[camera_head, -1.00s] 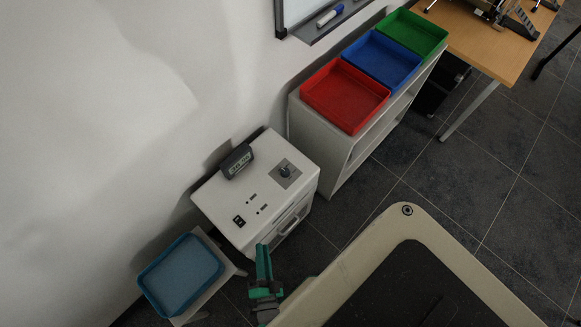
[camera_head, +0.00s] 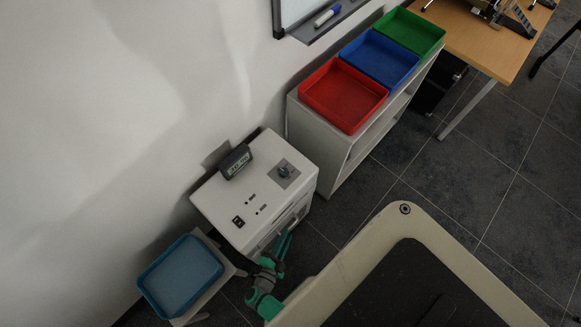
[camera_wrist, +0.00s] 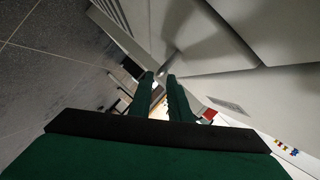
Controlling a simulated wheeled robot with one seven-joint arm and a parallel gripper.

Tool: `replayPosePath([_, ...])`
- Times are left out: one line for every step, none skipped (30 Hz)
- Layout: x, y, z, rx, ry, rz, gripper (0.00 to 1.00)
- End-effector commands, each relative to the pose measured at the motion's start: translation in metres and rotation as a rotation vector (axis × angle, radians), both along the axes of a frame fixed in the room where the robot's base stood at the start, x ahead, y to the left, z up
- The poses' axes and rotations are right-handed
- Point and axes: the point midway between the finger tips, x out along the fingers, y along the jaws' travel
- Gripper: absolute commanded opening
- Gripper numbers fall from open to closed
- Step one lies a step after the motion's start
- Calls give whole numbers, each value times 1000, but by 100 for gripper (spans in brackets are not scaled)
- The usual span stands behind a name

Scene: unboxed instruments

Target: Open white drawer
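The white drawer is in the front of a white cabinet (camera_head: 262,190) with a dial and switches on top. In the head view its front is seen steeply from above, with its handle near my gripper (camera_head: 282,243). My green gripper also shows in the wrist view (camera_wrist: 160,78), its two fingers apart with a narrow gap between them. They point at a light grey front panel (camera_wrist: 210,55), close to a handle-like bar (camera_wrist: 170,48). I cannot tell whether the fingers touch the bar. The drawer looks closed.
A blue tray (camera_head: 150,303) on a small stand is left of the cabinet. A shelf (camera_head: 335,160) with red, blue and green trays stands to the right, with a wooden table (camera_head: 510,62) beyond. Dark tiled floor (camera_head: 430,180) is free right of the cabinet.

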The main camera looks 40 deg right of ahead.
Motion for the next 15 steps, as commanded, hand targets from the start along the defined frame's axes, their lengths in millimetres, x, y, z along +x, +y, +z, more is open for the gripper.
replayPosePath([5,-8,-2,-1,-1,0,17])
replayPosePath([7,-13,-3,-1,-1,0,17])
replayPosePath([10,-19,-4,-1,-1,0,17])
replayPosePath([11,-23,-5,-1,-1,0,17])
replayPosePath([13,-26,-6,-1,0,1,17])
replayPosePath([15,-31,-8,-1,0,2,17])
replayPosePath([16,-35,-8,-1,-1,0,17])
replayPosePath([17,-37,-9,-1,-1,0,17])
replayPosePath([19,-41,-10,-1,-1,1,17])
replayPosePath([20,-43,-10,-1,-1,2,17])
replayPosePath([21,-44,-11,0,0,1,17])
replayPosePath([22,-46,-11,-1,0,1,17])
replayPosePath([22,-48,-11,-1,0,1,17])
replayPosePath([22,-49,-11,0,0,0,17])
replayPosePath([23,-49,-12,0,0,0,17])
